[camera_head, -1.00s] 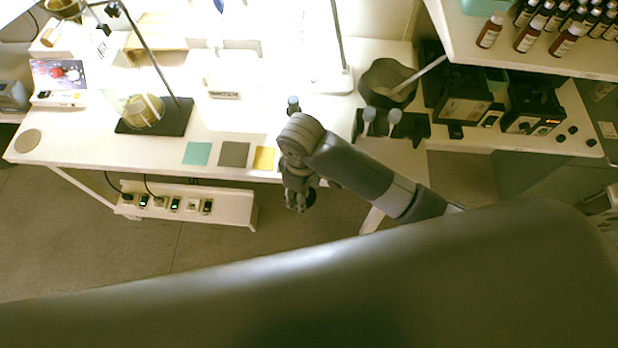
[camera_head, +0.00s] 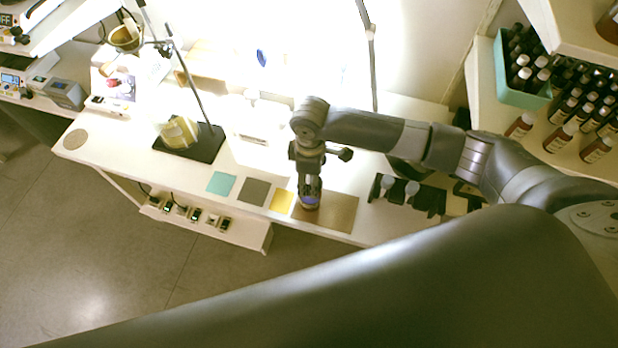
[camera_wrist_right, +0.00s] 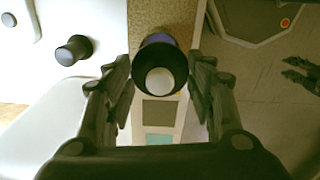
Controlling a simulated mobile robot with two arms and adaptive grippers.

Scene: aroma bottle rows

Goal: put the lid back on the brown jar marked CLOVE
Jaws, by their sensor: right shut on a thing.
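My right gripper (camera_head: 309,192) points down over the brown mat (camera_head: 342,212) near the table's front edge. In the right wrist view, the right gripper (camera_wrist_right: 160,85) is shut on a dark round thing (camera_wrist_right: 148,52) with a pale disc in its end and a bluish-purple edge. I cannot tell whether this is a lid or a capped container, nor whether it touches the mat. A black cylinder (camera_wrist_right: 73,50) stands on the table to its left in that view. No CLOVE marking is readable. My left gripper is not in view.
Teal (camera_head: 221,183), grey (camera_head: 255,191) and yellow (camera_head: 281,201) squares lie left of the mat. A dark-based stand (camera_head: 200,145) is farther left, and a dark rack (camera_head: 410,194) is to the right. Several brown bottles (camera_head: 560,137) crowd the right shelf.

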